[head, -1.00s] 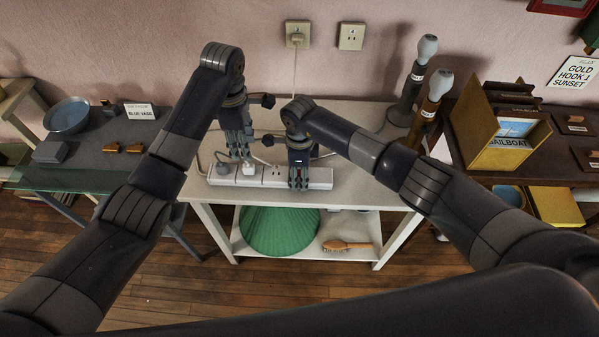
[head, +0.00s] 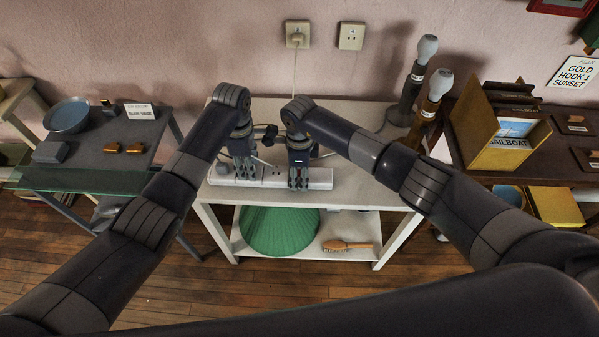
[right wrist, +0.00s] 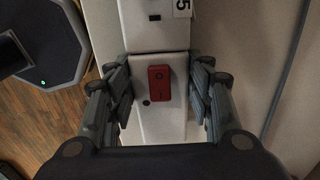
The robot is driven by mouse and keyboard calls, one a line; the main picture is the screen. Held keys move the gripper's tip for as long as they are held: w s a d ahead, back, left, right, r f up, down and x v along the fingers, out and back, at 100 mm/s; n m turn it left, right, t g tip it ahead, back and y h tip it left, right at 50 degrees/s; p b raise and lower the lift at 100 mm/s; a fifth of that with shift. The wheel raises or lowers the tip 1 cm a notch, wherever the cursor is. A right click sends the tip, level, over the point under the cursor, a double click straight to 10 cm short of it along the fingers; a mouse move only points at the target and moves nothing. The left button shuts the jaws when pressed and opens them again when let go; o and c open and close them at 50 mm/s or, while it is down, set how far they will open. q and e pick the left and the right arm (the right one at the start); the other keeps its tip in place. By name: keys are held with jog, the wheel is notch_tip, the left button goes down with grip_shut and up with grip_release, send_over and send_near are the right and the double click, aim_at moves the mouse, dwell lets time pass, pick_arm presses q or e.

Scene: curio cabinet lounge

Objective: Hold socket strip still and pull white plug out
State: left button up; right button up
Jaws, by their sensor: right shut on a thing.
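The white socket strip (head: 274,183) lies along the front of the white table. My right gripper (head: 299,184) is shut on its right part. In the right wrist view the fingers flank the strip (right wrist: 160,122), on either side of its red switch (right wrist: 159,84). My left gripper (head: 245,174) is down at the left part of the strip, where it hides the white plug. Whether its fingers are closed on the plug cannot be seen. A grey plug (head: 222,169) sits at the strip's left end, beside the left gripper.
A wall socket (head: 298,34) with a cord is behind the white table (head: 362,188). Two lamp-like posts (head: 437,84) stand at its back right. A green shade (head: 280,231) and a brush (head: 347,245) are on the lower shelf. The tabletop right of the strip is clear.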

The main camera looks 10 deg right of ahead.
pick_arm(q)
grip_shut()
jog(key=shift+r, duration=0.8)
dwell(0.5)
jog(key=shift+r, duration=2.1)
notch_tip(320, 180, up, 8)
jog(key=shift+r, duration=0.25)
